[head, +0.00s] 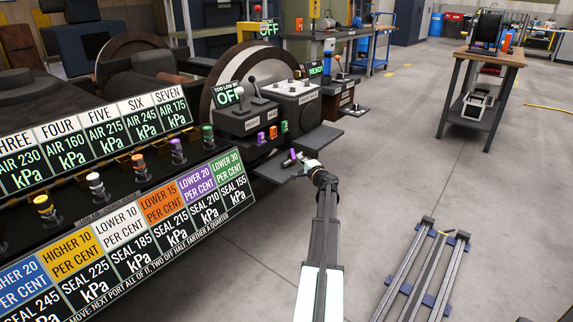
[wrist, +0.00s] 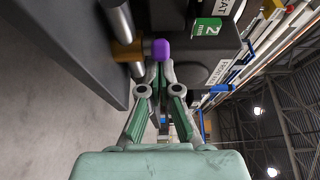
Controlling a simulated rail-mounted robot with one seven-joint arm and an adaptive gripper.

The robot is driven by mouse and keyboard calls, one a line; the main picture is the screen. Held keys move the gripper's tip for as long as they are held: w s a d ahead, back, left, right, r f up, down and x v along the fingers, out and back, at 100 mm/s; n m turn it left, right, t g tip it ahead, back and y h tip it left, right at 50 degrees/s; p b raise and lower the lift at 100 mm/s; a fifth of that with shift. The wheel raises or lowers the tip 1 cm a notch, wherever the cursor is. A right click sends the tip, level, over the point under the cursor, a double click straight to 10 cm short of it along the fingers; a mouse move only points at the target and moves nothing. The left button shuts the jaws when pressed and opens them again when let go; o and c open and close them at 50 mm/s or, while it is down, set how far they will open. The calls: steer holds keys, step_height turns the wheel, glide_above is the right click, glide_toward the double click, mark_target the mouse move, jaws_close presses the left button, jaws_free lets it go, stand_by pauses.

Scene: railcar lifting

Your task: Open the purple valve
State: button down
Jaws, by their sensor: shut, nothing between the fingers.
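A purple-tipped part (head: 290,157) shows right beside my gripper in the head view, over a small dark shelf. In the wrist view a purple knob (wrist: 160,48) sits at the end of a brass-coloured collar, just past my fingertips. My gripper (wrist: 157,68) is shut and empty, its tips close to the knob; I cannot tell if they touch it. In the head view my gripper (head: 305,161) is small and partly hidden by the wrist. A purple valve (head: 177,150) stands in the panel's row of coloured valves, apart from my gripper.
Coloured valves, such as an orange one (head: 140,166) and a green one (head: 207,136), stand between two label boards. A grey control box (head: 292,98) stands behind my gripper. A metal rail frame (head: 425,270) lies on the floor at right. The floor around it is mostly clear.

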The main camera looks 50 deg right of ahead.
steer(key=shift+w+a+f+b, duration=0.2)
steer(key=shift+w+a+b, duration=0.35)
steer(key=shift+a+b, duration=0.45)
steer(key=shift+w+a+b, duration=0.55)
steer(key=shift+w+b, duration=0.2)
steer(key=shift+b, duration=0.25)
steer(key=shift+w+a+r+b, duration=0.1)
steer(key=shift+w+a+b, duration=0.35)
steer(key=shift+w+b, duration=0.35)
steer(key=shift+w+r, duration=0.1)
steer(key=shift+w, duration=0.15)
steer(key=shift+w+a+r, duration=0.1)
steer(key=shift+w+r, duration=0.05)
steer(key=shift+w, duration=0.3)
steer(key=shift+s+b, duration=0.15)
steer(key=shift+b, duration=0.15)
steer(key=s, duration=0.2)
steer(key=s+b, duration=0.1)
steer(key=s, duration=0.1)
steer(key=shift+a, duration=0.25)
steer(key=s+a+p, duration=0.2)
steer(key=a+p, duration=0.1)
steer(key=a, duration=0.6)
steer(key=shift+s+a, duration=0.2)
steer(key=shift+s, duration=0.15)
